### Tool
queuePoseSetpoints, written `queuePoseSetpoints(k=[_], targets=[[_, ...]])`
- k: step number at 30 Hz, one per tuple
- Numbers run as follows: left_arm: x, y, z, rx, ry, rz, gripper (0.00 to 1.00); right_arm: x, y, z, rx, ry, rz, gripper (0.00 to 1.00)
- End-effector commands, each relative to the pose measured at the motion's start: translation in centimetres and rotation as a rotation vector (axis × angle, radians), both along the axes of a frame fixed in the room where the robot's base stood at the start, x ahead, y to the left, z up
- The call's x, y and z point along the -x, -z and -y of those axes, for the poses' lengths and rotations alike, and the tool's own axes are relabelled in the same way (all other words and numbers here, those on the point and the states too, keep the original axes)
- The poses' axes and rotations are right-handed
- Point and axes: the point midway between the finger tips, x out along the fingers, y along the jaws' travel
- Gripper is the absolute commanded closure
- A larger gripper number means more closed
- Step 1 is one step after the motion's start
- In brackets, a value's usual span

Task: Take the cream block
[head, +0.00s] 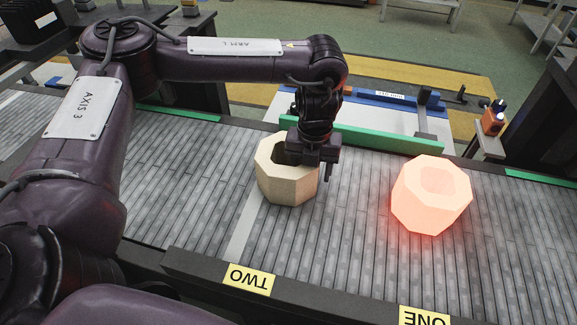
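The cream block (290,190) is a hollow octagonal piece standing upright on the grey slatted conveyor, left of centre in the head view. My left gripper (308,165) points down over its right side. One finger (328,173) hangs just outside the right wall, and dark gripper parts cover some of the hollow. I cannot tell whether the fingers touch the wall. The block seems to rest on the slats. My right gripper is not in view.
A similar octagonal block (430,200) glows red-orange on the conveyor to the right. A green rail (370,138) runs along the far edge. Yellow labels TWO (249,279) and ONE (424,317) mark the near edge. Slats between the blocks are clear.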

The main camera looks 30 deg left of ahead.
Motion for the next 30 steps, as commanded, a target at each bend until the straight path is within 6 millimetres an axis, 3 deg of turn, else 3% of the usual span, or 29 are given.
queuePoseSetpoints(k=[5, 18, 30], targets=[[-0.02, 0.0, 0.02, 0.0, 0.0, 0.001, 0.44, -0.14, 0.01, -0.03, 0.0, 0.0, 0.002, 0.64], [-0.01, -0.04, 0.01, 0.0, 0.0, 0.001, 1.0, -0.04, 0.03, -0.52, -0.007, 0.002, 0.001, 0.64], [-0.13, -0.29, 0.02, 0.0, 0.0, 0.004, 1.0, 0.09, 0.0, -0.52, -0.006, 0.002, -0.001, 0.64]])
